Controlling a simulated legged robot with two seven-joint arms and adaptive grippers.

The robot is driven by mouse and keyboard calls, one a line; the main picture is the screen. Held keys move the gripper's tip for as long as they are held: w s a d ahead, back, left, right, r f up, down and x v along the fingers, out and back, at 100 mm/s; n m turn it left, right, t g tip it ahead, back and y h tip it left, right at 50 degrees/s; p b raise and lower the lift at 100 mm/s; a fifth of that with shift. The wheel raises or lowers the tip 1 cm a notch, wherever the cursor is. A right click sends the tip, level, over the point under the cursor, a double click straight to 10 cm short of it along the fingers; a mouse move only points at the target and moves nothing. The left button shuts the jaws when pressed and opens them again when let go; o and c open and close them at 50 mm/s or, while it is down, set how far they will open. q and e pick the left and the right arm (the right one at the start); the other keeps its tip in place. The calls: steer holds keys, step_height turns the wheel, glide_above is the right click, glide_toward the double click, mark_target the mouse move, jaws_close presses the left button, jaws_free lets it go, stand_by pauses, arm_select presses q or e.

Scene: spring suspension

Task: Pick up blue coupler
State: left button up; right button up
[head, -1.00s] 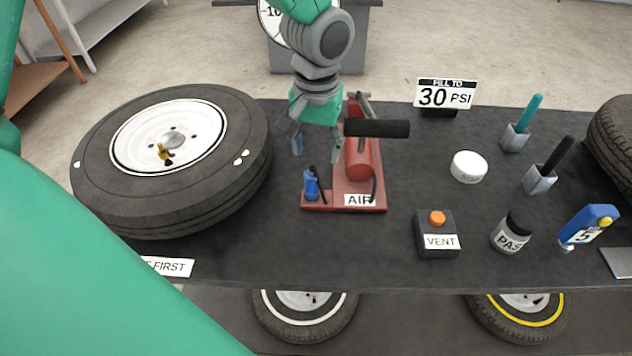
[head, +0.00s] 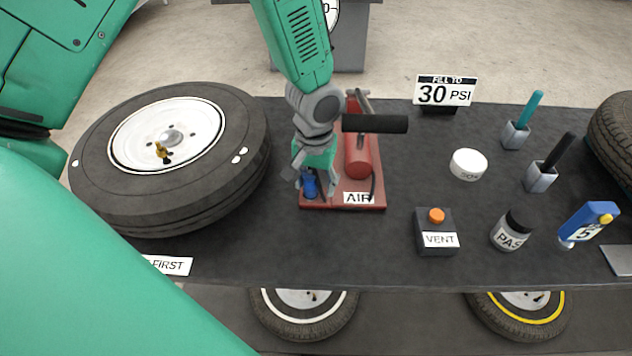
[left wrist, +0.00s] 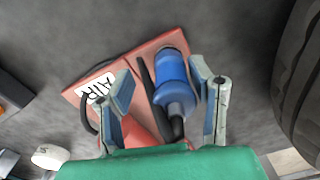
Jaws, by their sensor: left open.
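The blue coupler (head: 309,184) stands at the front left corner of the red pump base (head: 328,206), which bears an AIR label. My left gripper (head: 316,180) is open right at the coupler and partly covers it in the head view. In the left wrist view the blue coupler (left wrist: 173,82) lies between the two open fingers of my left gripper (left wrist: 165,100), closer to the right finger. A dark hose runs beside the coupler. I cannot tell whether a finger touches it. My right gripper is not in view.
A big tire with a white wheel (head: 165,135) lies close on the left. The red pump cylinder (head: 357,155) and its black handle (head: 375,124) stand just right of my gripper. A VENT box (head: 436,235) sits front right. The mat between is clear.

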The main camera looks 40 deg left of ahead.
arm_select(q)
steer(key=shift+s+a, duration=0.1)
steer(key=shift+a, duration=0.55)
jaws_close()
steer(key=shift+a, duration=0.1)
steer(key=shift+d, duration=0.3)
steer(key=shift+d+r, duration=0.1)
steer(key=shift+r, duration=0.05)
step_height(320, 180, up, 31)
steer(key=p, duration=0.5)
steer(key=shift+f, duration=0.2)
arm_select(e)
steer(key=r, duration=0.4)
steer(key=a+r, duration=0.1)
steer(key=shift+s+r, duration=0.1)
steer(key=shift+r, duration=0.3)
